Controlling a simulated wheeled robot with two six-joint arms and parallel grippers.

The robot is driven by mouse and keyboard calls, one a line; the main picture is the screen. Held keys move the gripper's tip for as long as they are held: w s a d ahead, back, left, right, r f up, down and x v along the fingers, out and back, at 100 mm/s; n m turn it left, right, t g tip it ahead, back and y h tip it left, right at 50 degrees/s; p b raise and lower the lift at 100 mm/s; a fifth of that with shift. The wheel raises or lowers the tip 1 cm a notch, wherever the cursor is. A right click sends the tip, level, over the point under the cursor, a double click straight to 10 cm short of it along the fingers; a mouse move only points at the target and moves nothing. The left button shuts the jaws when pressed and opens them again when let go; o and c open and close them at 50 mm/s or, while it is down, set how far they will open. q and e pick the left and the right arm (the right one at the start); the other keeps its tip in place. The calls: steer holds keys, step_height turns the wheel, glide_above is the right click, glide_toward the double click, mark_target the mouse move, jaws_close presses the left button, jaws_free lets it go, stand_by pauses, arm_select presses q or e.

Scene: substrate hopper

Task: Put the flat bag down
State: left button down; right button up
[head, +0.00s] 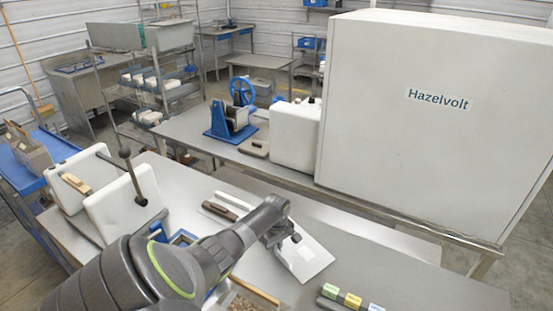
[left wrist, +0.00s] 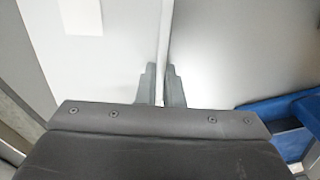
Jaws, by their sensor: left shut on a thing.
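The flat bag (head: 318,258) is a thin white sheet-like bag with a paler rectangular label. It shows right of my left gripper (head: 287,241), low over the grey table (head: 400,268). My left gripper is shut on its edge. In the left wrist view the two fingertips (left wrist: 164,88) close on a thin edge, and the white bag (left wrist: 120,50) with its label spreads to the upper left. I cannot tell whether the bag touches the table. Part of it is hidden behind the gripper. My right gripper is not in view.
A brown-handled tool (head: 219,210) lies left of the gripper. Small coloured labelled blocks (head: 351,299) sit at the front right. White containers (head: 125,208) stand at the left. A large Hazelvolt cabinet (head: 425,130) stands behind.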

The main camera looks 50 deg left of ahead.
arm_select(q)
steer(key=shift+f, duration=0.15)
steer(key=c, duration=1.6)
jaws_free()
steer(key=shift+o, duration=0.2)
step_height(320, 180, up, 12)
steer(key=shift+r+b, duration=0.2)
steer(key=shift+b, duration=0.15)
steer(key=shift+f, duration=0.1)
